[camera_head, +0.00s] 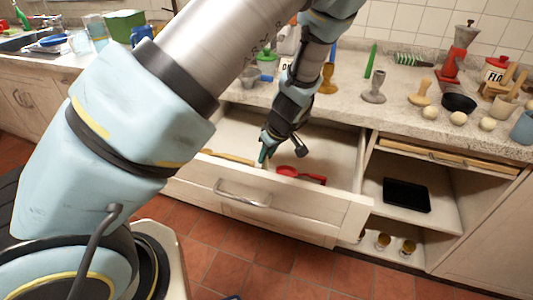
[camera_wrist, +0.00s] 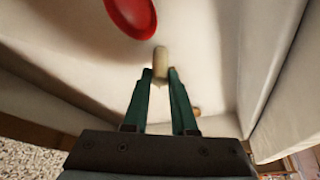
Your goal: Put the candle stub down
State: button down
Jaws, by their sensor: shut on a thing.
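The candle stub (camera_wrist: 160,62) is a short cream cylinder in the wrist view. It sits between the tips of my green fingers, and they are shut on it. In the head view my gripper (camera_head: 264,154) points down into the open drawer (camera_head: 340,178). The stub is too small there to make out clearly. I cannot tell whether the stub touches the drawer floor.
A red ladle (camera_head: 300,175) lies in the drawer, right of my gripper; its bowl (camera_wrist: 132,14) shows in the wrist view. A wooden utensil (camera_head: 228,157) lies to the left. The crowded counter (camera_head: 345,90) is behind. A black tray (camera_head: 406,195) sits in the cabinet at right.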

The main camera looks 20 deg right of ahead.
jog(key=c, duration=1.2)
grip_release()
jog(key=shift+f, duration=0.15)
jog(key=o, duration=0.5)
jog(key=shift+r, duration=0.3)
jog(key=b+v, duration=0.1)
jog(key=v, duration=1)
jog(key=shift+s+r+b, duration=0.15)
jog(key=shift+r+b, duration=0.2)
jog(key=shift+r, duration=0.05)
